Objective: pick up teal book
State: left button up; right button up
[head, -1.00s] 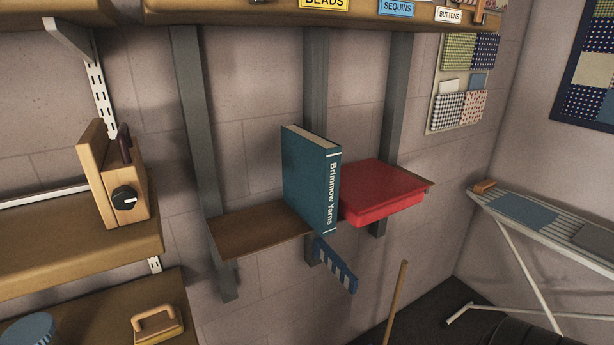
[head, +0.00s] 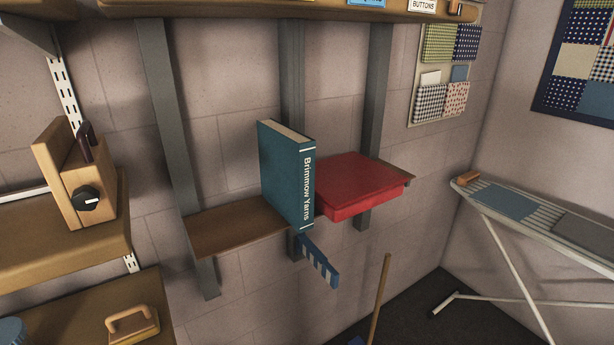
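The teal book (head: 282,180) stands upright on a small brown wall shelf (head: 225,230) in the middle of the head view. Its spine faces me and reads "Brimmow Yarns". A red box (head: 362,184) lies flat on the same shelf just right of the book. Neither of my grippers shows in the head view.
An overhead shelf (head: 270,9) runs above the book. Wooden shelves at the left hold a wooden block with a black knob (head: 70,180) and a handled wooden piece (head: 133,325). An ironing board (head: 530,215) stands at the right. The shelf left of the book is bare.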

aim_at(287, 156)
jog(key=z, duration=2.7)
jog(key=i, duration=1.95)
jog(key=u, duration=3)
